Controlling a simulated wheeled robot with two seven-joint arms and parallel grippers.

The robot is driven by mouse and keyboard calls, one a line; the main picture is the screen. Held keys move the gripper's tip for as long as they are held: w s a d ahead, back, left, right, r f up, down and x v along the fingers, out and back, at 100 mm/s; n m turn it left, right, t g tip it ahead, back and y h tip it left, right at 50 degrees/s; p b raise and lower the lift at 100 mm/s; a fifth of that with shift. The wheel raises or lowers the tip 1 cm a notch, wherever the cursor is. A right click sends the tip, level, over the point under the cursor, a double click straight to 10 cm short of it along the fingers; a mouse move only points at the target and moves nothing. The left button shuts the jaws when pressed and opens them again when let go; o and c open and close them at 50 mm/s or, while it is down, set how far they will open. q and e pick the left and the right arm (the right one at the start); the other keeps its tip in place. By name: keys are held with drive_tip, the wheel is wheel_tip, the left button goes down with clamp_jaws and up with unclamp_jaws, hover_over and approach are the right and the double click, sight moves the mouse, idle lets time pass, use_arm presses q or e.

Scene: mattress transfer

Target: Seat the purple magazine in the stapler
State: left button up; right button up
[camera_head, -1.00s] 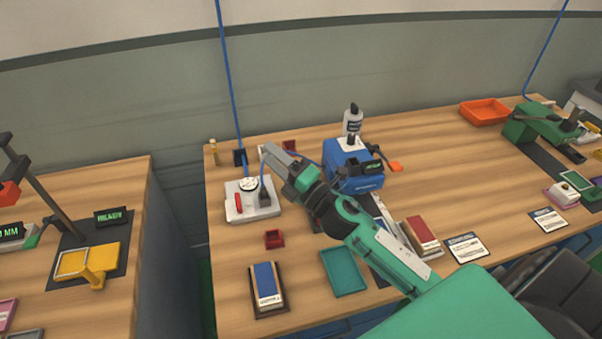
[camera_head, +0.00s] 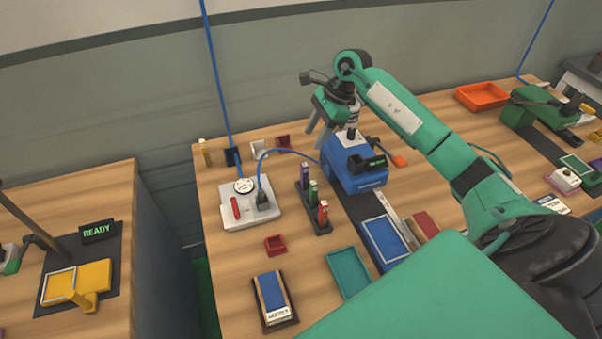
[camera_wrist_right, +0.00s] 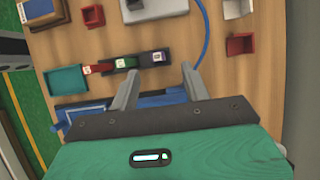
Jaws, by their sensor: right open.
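The purple magazine (camera_head: 305,174) stands at the far end of a dark rack (camera_head: 326,229), beside a green magazine (camera_head: 313,193) and a red one (camera_head: 322,213). The purple one also shows in the right wrist view (camera_wrist_right: 158,57), just beyond and between the fingertips. The blue stapler (camera_head: 358,172) stands right of the rack; in the wrist view its blue body (camera_wrist_right: 160,100) is partly hidden behind the fingers. My right gripper (camera_head: 315,139) is open and empty, above and behind the rack, near the stapler's left side. My left gripper is not in view.
A grey gauge block (camera_head: 250,212) with a blue hose stands left of the rack. A small red bin (camera_head: 275,244), a teal tray (camera_head: 347,272) and a blue-topped booklet (camera_head: 272,292) lie in front. Small open bins (camera_head: 283,142) stand behind.

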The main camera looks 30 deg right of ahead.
sight(306, 164)
drive_tip(key=p+x, duration=0.1)
drive_tip(key=x, duration=0.3)
drive_tip(key=p+x, duration=0.2)
drive_tip(key=x, duration=0.2)
drive_tip(key=s+d+p+x, duration=0.1)
drive_tip(key=x, duration=0.3)
drive_tip(key=shift+f+p, duration=0.3)
drive_tip(key=shift+f, duration=0.1)
drive_tip(key=shift+f+h, duration=0.3)
drive_tip(key=shift+f, duration=0.15)
clamp_jaws()
